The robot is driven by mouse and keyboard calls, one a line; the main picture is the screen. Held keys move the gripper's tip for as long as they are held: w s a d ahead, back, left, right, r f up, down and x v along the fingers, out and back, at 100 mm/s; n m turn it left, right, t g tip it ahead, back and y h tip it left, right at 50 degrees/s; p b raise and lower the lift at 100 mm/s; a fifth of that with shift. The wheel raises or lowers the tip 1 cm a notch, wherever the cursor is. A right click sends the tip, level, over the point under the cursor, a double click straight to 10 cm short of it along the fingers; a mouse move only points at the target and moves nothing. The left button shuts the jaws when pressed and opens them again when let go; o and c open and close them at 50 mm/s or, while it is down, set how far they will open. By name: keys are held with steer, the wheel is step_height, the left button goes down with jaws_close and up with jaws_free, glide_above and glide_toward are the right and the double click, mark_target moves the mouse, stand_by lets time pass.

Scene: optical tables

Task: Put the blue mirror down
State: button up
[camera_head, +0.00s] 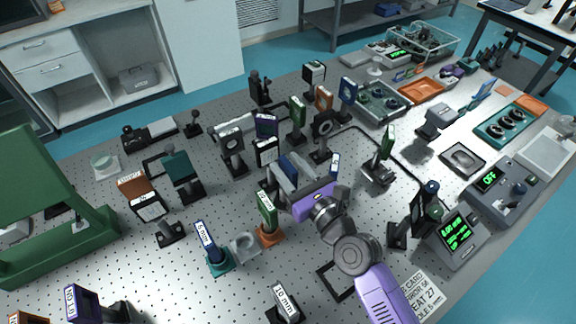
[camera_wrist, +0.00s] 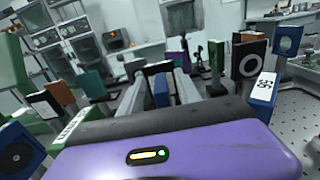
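My gripper (camera_head: 287,172) has a purple body and reaches over the middle of the perforated table, with its grey fingers toward the upper left. A blue mirror (camera_head: 284,177) sits between the fingers. In the wrist view it shows as a narrow blue block (camera_wrist: 160,90) with a finger on each side, and the gripper (camera_wrist: 161,86) looks shut on it. Its lower part and any base are hidden by my gripper and the fingers, so I cannot tell whether it touches the table.
A black mount (camera_head: 264,151) stands just beyond the fingertips. A green plate on an orange base (camera_head: 268,236) and a small blue piece (camera_head: 335,163) stand close beside my gripper. Another blue plate (camera_head: 348,89) stands farther back.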

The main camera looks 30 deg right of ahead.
steer(key=s+b, duration=0.3)
steer(key=s, duration=0.9)
steer(key=shift+d+b, duration=0.2)
steer(key=shift+b, duration=0.1)
